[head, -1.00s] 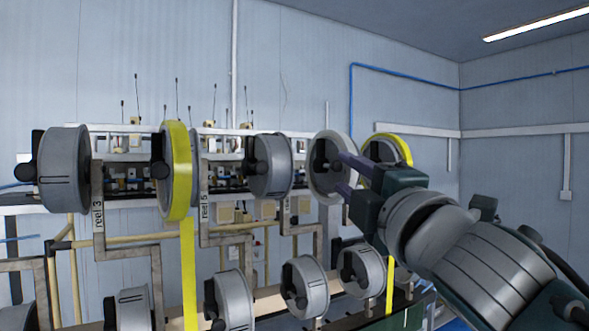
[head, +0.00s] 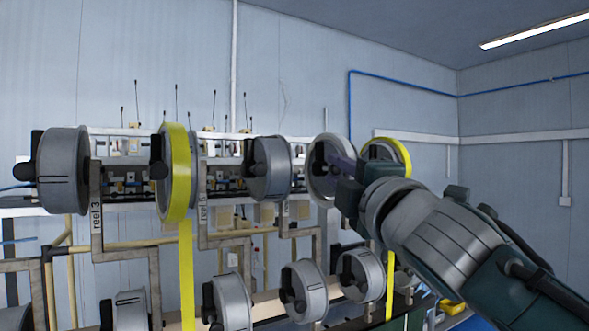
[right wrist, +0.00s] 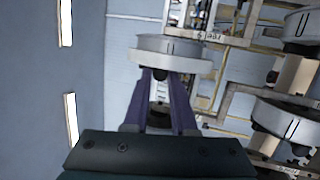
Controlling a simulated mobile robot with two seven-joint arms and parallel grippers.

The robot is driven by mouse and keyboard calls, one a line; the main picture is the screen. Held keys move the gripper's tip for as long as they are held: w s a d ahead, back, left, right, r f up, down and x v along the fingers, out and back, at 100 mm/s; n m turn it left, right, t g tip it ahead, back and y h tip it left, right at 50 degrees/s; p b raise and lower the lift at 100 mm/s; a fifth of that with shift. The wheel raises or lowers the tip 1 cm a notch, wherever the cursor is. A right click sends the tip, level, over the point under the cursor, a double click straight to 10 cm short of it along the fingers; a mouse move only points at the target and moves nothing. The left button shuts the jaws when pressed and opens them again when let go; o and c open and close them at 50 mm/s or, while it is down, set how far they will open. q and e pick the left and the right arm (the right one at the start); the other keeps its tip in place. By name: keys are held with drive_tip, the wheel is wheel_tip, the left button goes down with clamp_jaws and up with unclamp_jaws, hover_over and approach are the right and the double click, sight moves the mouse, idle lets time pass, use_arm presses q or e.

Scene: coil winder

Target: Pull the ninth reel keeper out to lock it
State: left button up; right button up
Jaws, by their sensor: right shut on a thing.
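The ninth reel appears to be the grey one (head: 330,166), fourth along the upper row; its own label is not readable. It also shows in the right wrist view (right wrist: 170,48), straight ahead of the fingers. Its dark keeper (right wrist: 160,75) sits at the hub, between the purple fingertips and mostly hidden by them. My right gripper (head: 334,163) is at the near face of this reel, shut on the keeper; its fingers also show in the right wrist view (right wrist: 160,82). Whether the keeper is pulled out cannot be told. My left gripper is not in view.
A grey reel (head: 270,167) stands left of the gripper, and a yellow reel (head: 400,150) is close behind the wrist on the right. A lower row holds more reels (head: 305,290). Label brackets (head: 97,215) hang between upper reels. Open room lies to the right.

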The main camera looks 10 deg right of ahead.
clamp_jaws()
drive_tip(key=shift+s+d, duration=0.1)
drive_tip(key=shift+s, duration=0.05)
drive_tip(key=shift+s+d+p, duration=0.2)
drive_tip(key=shift+s+p, duration=0.15)
drive_tip(key=shift+s, duration=0.15)
drive_tip(key=shift+s+d+p, duration=0.15)
drive_tip(key=shift+s+p, duration=0.2)
drive_tip(key=shift+s, duration=0.1)
drive_tip(key=o, duration=0.6)
unclamp_jaws()
drive_tip(key=shift+o, duration=0.3)
drive_tip(key=shift+s, duration=0.1)
